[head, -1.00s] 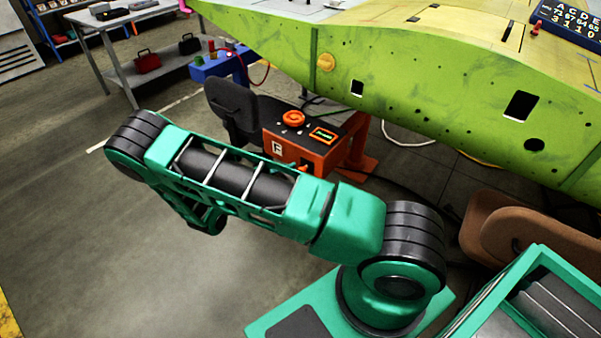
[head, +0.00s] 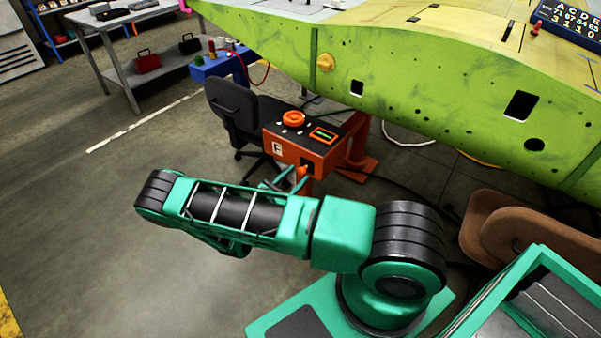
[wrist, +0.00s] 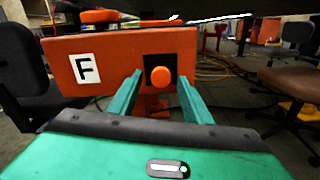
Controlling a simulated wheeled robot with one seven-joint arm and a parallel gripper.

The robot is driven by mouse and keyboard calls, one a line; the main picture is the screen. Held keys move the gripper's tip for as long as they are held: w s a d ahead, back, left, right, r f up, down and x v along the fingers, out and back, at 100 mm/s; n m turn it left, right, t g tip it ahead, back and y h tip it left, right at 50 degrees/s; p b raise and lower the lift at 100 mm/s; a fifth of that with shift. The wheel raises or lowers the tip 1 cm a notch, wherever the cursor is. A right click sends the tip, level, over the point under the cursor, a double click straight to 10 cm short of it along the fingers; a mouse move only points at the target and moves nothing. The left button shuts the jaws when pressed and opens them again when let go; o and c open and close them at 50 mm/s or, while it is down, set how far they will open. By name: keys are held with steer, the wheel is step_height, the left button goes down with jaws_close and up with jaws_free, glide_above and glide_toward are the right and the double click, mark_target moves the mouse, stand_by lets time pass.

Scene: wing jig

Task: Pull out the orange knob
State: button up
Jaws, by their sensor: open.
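The orange knob (wrist: 160,77) sits on a black square plate on the front of an orange box (wrist: 60,60) marked with the letter F. In the wrist view my gripper (wrist: 158,84) is open, with one green finger on each side of the knob and a visible gap on both sides. How deep the fingertips reach relative to the knob I cannot tell. In the head view the orange box (head: 285,147) stands beyond my arm, and the knob (head: 302,172) shows at its front, close to the green fingers.
The green wing (head: 430,80) hangs over the area behind. Open floor lies to the left.

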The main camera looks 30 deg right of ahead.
mark_target(300, 172)
steer(key=shift+x, duration=1.9)
steer(key=shift+c, duration=0.7)
jaws_close()
